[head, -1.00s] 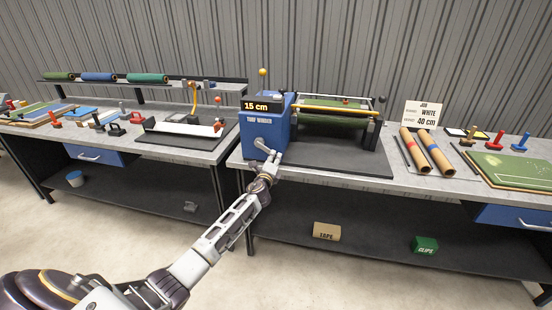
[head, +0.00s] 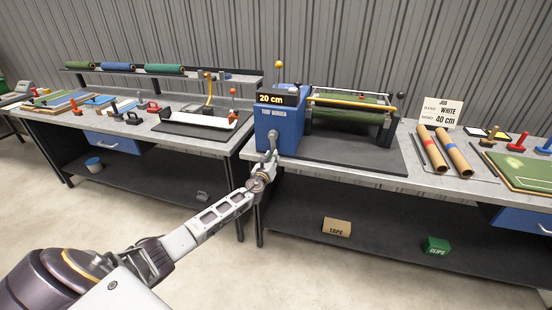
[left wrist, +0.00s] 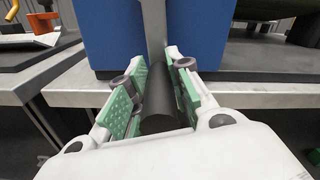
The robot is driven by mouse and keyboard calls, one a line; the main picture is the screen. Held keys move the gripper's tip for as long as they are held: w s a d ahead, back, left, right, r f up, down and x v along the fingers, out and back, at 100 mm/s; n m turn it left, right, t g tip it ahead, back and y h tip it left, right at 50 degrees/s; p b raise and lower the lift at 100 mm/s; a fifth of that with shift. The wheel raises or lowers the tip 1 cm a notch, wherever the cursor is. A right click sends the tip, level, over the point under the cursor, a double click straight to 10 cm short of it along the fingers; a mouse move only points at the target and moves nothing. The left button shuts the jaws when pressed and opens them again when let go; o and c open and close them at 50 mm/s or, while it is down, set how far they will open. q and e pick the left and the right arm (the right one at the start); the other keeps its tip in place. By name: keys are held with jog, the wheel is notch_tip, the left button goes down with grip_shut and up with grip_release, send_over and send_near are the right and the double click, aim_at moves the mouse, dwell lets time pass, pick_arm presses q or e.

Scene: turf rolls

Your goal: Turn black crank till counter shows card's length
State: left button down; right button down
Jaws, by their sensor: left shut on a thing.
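The blue turf winder (head: 279,132) stands on the right bench, and its counter (head: 275,98) reads 20 cm. The job card (head: 441,111) stands to its right and reads WHITE and 40 cm. The crank (head: 272,139) is on the winder's front, its grey arm pointing down. My left gripper (head: 265,170) is shut on the crank's dark handle; in the left wrist view the green-padded fingers sit on both sides of the handle (left wrist: 160,101). Green turf (head: 345,117) lies on the winder's roller. My right gripper is not in view.
Two brown tubes (head: 444,150) and several stamps lie right of the winder. The left bench (head: 190,145) holds a white-and-black tool stand (head: 205,119) close to the winder. Boxes marked tape (head: 337,227) and clips (head: 436,246) are on the shelf below.

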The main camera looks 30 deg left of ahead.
pick_arm(q)
jog(key=shift+a+m, duration=0.35)
jog(key=shift+m, duration=0.05)
jog(key=shift+a, duration=0.1)
jog(key=shift+r, duration=0.1)
jog(key=c, duration=1.4)
grip_release()
jog(key=shift+c, duration=0.2)
jog(key=shift+o, duration=0.9)
jog(key=shift+w, duration=0.15)
jog(key=shift+s+f, duration=0.2)
jog(key=shift+s, duration=0.7)
jog(key=v, duration=1)
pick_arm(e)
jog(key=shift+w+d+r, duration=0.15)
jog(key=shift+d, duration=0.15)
pick_arm(q)
jog(key=shift+r, duration=0.1)
